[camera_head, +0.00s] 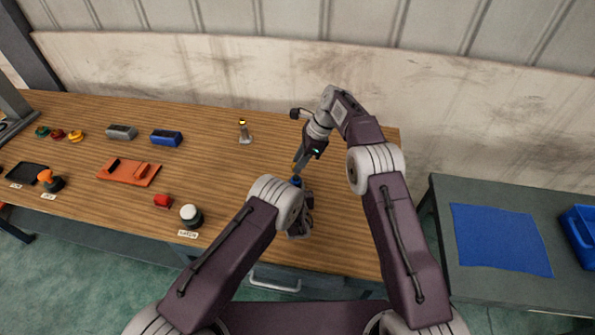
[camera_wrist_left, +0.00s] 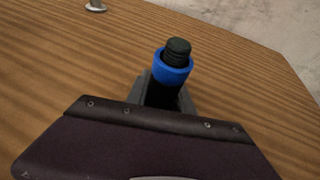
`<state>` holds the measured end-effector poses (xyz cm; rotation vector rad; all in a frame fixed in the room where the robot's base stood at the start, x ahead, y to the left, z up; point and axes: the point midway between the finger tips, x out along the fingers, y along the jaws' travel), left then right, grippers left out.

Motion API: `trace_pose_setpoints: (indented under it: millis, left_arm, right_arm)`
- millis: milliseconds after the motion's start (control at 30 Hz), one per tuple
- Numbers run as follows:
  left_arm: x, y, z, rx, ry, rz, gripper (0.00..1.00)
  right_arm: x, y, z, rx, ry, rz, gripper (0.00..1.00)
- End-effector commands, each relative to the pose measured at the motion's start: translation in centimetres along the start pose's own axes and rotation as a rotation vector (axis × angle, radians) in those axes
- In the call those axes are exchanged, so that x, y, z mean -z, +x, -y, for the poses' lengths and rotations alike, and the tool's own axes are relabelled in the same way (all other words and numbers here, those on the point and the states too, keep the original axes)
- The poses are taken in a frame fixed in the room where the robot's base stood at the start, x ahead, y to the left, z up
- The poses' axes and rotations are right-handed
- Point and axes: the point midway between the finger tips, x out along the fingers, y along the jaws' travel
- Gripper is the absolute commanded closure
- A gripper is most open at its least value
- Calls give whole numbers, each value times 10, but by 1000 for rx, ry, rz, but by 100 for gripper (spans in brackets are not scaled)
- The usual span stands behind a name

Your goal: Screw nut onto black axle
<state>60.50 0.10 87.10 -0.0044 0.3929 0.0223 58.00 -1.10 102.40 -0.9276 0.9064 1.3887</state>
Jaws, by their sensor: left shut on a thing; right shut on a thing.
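The black axle (camera_wrist_left: 178,50) stands up in the left wrist view, with a threaded black top and a blue collar (camera_wrist_left: 172,68). My left gripper (camera_wrist_left: 165,98) is shut on its lower black part. In the head view the blue collar (camera_head: 296,181) shows just beyond my left wrist, and my left arm hides the left fingers. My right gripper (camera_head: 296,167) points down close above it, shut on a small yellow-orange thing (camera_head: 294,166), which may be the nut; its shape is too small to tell. The axle's threaded top is bare in the left wrist view.
The wooden table (camera_head: 225,170) is clear around my grippers. A small grey stand with a yellow top (camera_head: 244,133) is behind to the left. A blue block (camera_head: 166,138), an orange tray (camera_head: 129,172) and a white-topped knob (camera_head: 191,215) lie left. A side table (camera_head: 505,285) stands right.

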Motion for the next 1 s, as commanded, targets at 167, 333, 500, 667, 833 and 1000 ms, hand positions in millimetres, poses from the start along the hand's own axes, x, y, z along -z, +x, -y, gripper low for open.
trace_pose_setpoints:
  millis: [167,333,500,667,833,1000]
  left_arm:
    - [0,0,0,0,0,0,100]
    - [0,0,0,0,0,0,100]
    - [0,0,0,0,0,0,100]
    - [0,0,0,0,0,0,100]
    - [0,0,0,0,0,0,100]
    - [0,0,0,0,0,0,100]
  right_arm:
    - [8,18,0,1,-1,1,100]
    - [8,18,0,2,-1,2,100]
    - [8,18,0,2,-1,2,100]
    - [8,19,0,2,-1,2,100]
    - [11,26,0,0,0,2,100]
    - [14,34,0,1,-1,2,100]
